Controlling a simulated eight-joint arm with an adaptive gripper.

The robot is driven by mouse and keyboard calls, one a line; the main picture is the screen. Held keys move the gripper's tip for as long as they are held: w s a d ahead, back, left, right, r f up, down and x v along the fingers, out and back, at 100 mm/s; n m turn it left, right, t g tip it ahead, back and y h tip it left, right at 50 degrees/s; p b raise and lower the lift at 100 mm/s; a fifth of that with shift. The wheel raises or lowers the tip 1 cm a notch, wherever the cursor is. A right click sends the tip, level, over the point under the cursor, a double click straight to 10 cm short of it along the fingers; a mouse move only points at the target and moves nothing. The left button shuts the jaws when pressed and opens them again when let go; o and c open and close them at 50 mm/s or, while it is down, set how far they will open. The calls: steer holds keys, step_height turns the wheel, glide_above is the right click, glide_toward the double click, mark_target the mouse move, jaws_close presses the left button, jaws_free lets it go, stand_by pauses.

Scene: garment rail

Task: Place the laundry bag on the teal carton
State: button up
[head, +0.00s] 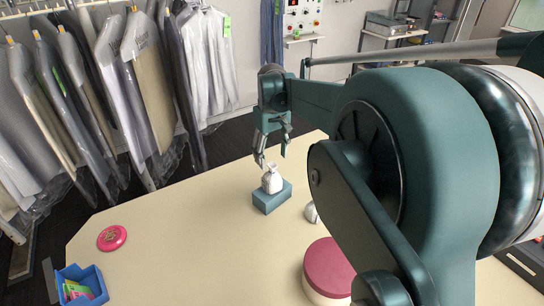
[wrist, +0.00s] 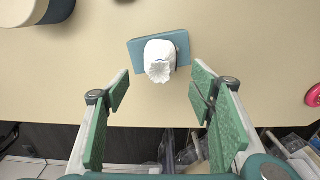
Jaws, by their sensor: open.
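The laundry bag (head: 272,180) is small and white with a gathered top. It sits upright on the teal carton (head: 270,200), a low box on the cream table. In the wrist view the bag (wrist: 159,58) rests on the teal carton (wrist: 181,41), with carton showing on both sides. My gripper (head: 272,158) is open and empty, just above and behind the bag in the head view. In the wrist view its green-padded fingers (wrist: 158,90) are spread wide, and the bag lies beyond their tips, apart from both.
A round red-lidded box (head: 329,270) and a small white object (head: 312,212), partly hidden by my arm, stand on the right. A pink-red disc (head: 112,238) and a blue bin (head: 82,286) are on the left. Bagged garments (head: 150,90) hang beyond the table.

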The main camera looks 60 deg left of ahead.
steer(key=shift+w, duration=0.1)
stand_by(0.6)
steer(key=w+d+r+m, duration=0.2)
steer(key=w+d+r, duration=0.4)
steer(key=w+d, duration=0.45)
steer(key=w+d+r+m+t+y, duration=0.1)
steer(key=w+d+r+m, duration=0.2)
steer(key=d, duration=0.9)
steer(key=w+d+r+m+t, duration=0.1)
steer(key=w+d+r, duration=0.3)
steer(key=d, duration=0.9)
steer(key=w+d+r+m+t+y, duration=0.1)
steer(key=w+d+r+m, duration=0.2)
steer(key=d, duration=0.9)
steer(key=s+d+m+t, duration=0.1)
steer(key=s+d+m, duration=0.1)
steer(key=d, duration=1.1)
steer(key=s+d+m+t, duration=0.1)
steer(key=s+d+m, duration=0.1)
steer(key=d, duration=1)
steer(key=s+d+f+m+t+h, duration=0.1)
steer(key=s+d+f+m, duration=0.1)
steer(key=s+d, duration=0.4)
steer(key=s+d+f+m+t+h, duration=0.1)
steer(key=s+d+f+m, duration=0.2)
steer(key=d, duration=0.9)
steer(key=s+f, duration=0.2)
steer(key=s, duration=0.1)
steer(key=shift+f, duration=0.2)
